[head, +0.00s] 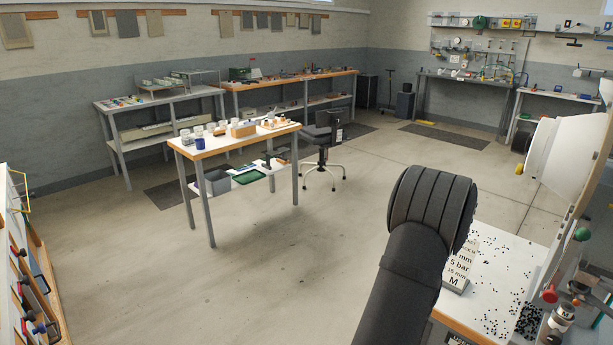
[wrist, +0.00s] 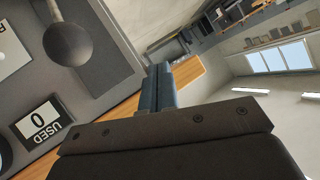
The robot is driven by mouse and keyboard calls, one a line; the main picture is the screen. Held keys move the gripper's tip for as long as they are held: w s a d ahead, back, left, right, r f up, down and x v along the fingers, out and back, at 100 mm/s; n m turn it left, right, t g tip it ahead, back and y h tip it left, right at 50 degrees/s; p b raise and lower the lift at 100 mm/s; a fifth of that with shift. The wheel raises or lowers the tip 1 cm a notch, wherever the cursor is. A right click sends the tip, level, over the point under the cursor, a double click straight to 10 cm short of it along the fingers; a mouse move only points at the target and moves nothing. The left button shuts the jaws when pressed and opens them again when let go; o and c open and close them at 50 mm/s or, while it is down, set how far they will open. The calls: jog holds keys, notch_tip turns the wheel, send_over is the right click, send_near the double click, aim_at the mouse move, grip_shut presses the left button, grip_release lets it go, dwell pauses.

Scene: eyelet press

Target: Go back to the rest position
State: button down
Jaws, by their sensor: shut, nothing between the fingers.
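My gripper (wrist: 162,88) shows in the wrist view, its two dark fingers together and nothing between them. Beyond the fingertips lies an orange-brown wooden edge (wrist: 190,72). In the head view my dark arm rises at the lower right and hides part of the white bench (head: 490,270); my gripper cannot be made out there. To the left of the fingers in the wrist view is a dark grey panel (wrist: 105,75) with a round dark knob (wrist: 68,44) and a counter label (wrist: 42,120) reading "USED" and 0.
A sign block (head: 459,265) stands on the white bench beside my arm. Small black pieces (head: 505,300) lie scattered there. A green ball knob (head: 582,234) and a red knob (head: 550,294) are at the right. A workbench (head: 235,140) and a chair (head: 322,150) stand further off, with open floor between.

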jog(key=a+r+m+g+h, duration=0.1)
jog(key=a+r+m, duration=0.1)
jog(key=r, duration=0.4)
jog(key=a+r+m+h, duration=0.2)
jog(key=r+m, duration=0.3)
jog(key=r, duration=0.2)
jog(key=shift+s+a+r+g, duration=0.2)
jog(key=shift+a+r+g, duration=0.1)
jog(key=shift+a+g, duration=0.1)
jog(key=c, duration=2.1)
grip_release()
